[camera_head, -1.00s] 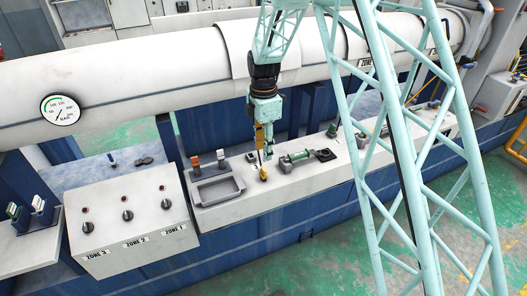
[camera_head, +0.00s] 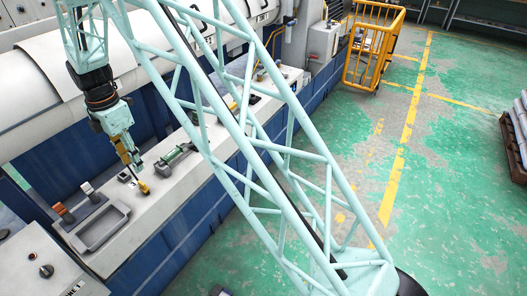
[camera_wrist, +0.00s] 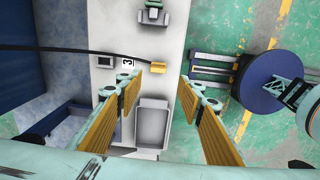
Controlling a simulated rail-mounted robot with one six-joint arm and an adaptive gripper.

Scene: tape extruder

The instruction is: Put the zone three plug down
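The yellow plug (camera_head: 144,188), with a black cable, is on the light grey bench top (camera_head: 160,205). It also shows in the wrist view (camera_wrist: 158,67), its cable running to the left edge. A white label marked 3 (camera_wrist: 128,62) and a small dark square fitting (camera_wrist: 105,62) are left of it. My gripper (camera_head: 136,166) is just above the bench near the plug. In the wrist view, my gripper (camera_wrist: 157,92) is open with nothing between its yellow-padded fingers. The plug shows beyond the fingertips, roughly centred between them. I cannot tell the exact height gap.
A grey tray (camera_head: 102,228) stands on the bench, with small orange and white switches (camera_head: 62,212) beside it. A green device (camera_head: 175,156) sits on the bench's other side. The large white pipe (camera_head: 40,115) runs behind.

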